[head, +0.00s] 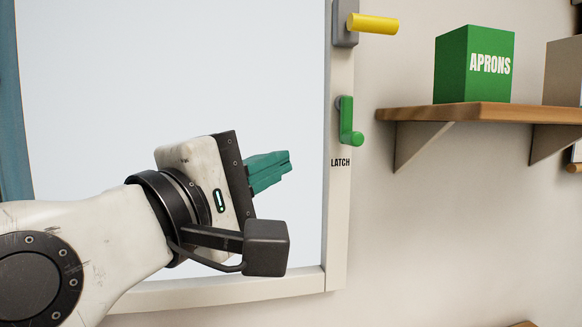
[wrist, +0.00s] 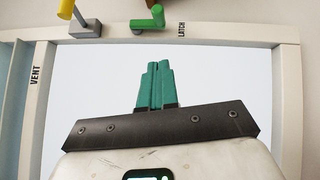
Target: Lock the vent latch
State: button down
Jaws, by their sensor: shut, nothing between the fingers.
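The vent latch is a green crank-shaped handle (head: 347,122) on the right upright of the window frame, just above the word LATCH. In the head view its arm hangs down and its grip end sticks out at the bottom. It also shows at the top of the wrist view (wrist: 150,20). My gripper (head: 289,163) has teal fingers, shut and empty. In the head view it is in front of the pane, left of the green latch and a little lower, apart from it. In the wrist view the fingertips (wrist: 158,66) point toward the latch side of the frame.
A yellow handle (head: 373,24) on a grey mount sits above the latch on the same upright. The wrist view shows the word VENT on the frame (wrist: 35,76). A wooden shelf (head: 480,114) holding a green APRONS box (head: 474,66) juts from the wall at right.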

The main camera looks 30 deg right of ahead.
jog(key=shift+v, duration=1.4)
